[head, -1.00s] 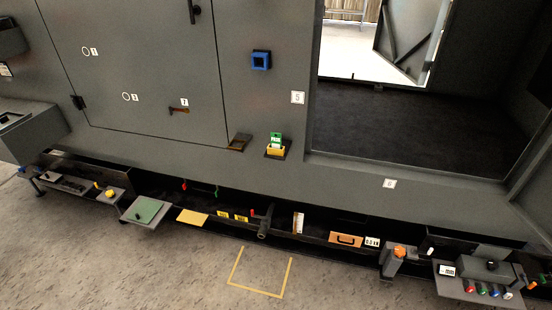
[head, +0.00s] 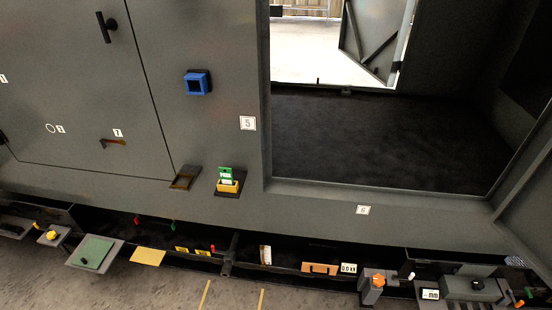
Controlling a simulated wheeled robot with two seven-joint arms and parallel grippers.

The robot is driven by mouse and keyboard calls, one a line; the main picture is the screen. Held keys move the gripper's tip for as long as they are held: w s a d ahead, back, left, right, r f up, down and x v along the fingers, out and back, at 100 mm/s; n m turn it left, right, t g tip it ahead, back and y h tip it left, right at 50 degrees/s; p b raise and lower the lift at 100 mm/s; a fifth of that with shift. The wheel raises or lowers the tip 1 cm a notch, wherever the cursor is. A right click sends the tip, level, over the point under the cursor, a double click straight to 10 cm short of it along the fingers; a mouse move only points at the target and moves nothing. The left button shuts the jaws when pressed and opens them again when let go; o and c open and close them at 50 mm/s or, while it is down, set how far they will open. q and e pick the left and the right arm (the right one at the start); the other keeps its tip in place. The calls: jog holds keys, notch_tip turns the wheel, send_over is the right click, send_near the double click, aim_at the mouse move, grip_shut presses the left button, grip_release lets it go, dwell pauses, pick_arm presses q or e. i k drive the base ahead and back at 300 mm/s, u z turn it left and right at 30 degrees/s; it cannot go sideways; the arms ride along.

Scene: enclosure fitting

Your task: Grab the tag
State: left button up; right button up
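A green tag with a white label (head: 226,175) stands upright in a small yellow holder (head: 228,186) on the grey wall panel, left of the large opening. The holder sits on a dark backing plate. The lettering on the tag is too small to read. Neither of my grippers is in view, and nothing touches the tag.
A blue square frame (head: 197,83) is on the panel above the tag. A brown-and-black bracket (head: 185,178) sits just left of it.

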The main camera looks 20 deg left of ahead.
aim_at(225, 174)
jog(key=u, duration=0.35)
jog(key=i, duration=1)
jog(key=u, duration=0.8)
